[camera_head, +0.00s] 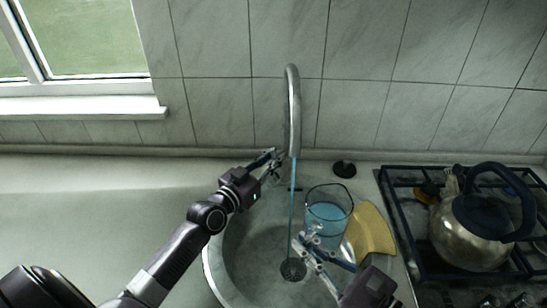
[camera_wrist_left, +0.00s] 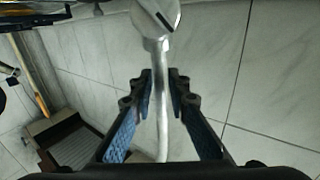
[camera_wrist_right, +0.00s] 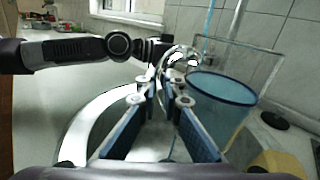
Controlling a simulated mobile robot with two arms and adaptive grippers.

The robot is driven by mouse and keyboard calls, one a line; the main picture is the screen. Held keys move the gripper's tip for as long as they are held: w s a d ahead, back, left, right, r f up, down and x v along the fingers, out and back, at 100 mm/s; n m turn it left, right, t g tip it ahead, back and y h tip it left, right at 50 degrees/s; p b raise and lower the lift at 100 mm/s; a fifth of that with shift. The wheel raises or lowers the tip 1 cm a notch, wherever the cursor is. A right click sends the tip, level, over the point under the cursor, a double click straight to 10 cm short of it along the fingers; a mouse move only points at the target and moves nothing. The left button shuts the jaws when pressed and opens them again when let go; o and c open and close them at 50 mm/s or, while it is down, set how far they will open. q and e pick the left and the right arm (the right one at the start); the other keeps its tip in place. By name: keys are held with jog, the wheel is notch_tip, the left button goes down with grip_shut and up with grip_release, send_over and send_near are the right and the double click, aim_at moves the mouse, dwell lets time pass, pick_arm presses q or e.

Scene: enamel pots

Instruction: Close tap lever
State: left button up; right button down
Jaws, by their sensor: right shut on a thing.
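The curved metal tap (camera_head: 292,105) stands behind the round sink (camera_head: 212,262). A thin blue water stream (camera_head: 292,205) falls from it to the drain (camera_head: 292,270). My left gripper (camera_head: 272,160) is at the tap's base. In the left wrist view its fingers (camera_wrist_left: 160,85) are apart, on either side of the slim metal lever (camera_wrist_left: 161,125); contact is unclear. My right gripper (camera_head: 308,243) is over the sink beside the glass jug (camera_head: 328,212) of blue water. In the right wrist view its fingers (camera_wrist_right: 167,92) are closed at the jug's clear handle (camera_wrist_right: 182,62).
A yellow cloth or board (camera_head: 371,232) lies right of the jug. A small black round object (camera_head: 344,169) sits behind it. A kettle (camera_head: 462,232) stands on the black hob at right. The counter (camera_head: 90,210) at left is clear, below the window.

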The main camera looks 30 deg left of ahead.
aim_at(309, 235)
pick_arm(q)
grip_shut()
pick_arm(e)
jog(key=shift+r, duration=0.25)
pick_arm(q)
jog(key=w+r+g+p, duration=0.1)
jog(key=p, duration=0.5)
jog(key=shift+g, duration=0.3)
pick_arm(e)
notch_tip(309, 235, up, 6)
jog(key=shift+r, duration=0.2)
pick_arm(q)
jog(key=shift+w+d+f+p, duration=0.1)
jog(key=shift+w+f+p, duration=0.1)
jog(key=shift+p, duration=0.65)
pick_arm(e)
jog(key=shift+r, duration=0.6)
pick_arm(q)
jog(key=shift+f+g, duration=0.15)
jog(key=shift+g, duration=0.15)
pick_arm(e)
jog(key=shift+r, duration=0.1)
pick_arm(q)
jog(key=shift+o, duration=1.9)
grip_release()
pick_arm(e)
jog(key=shift+w, duration=0.1)
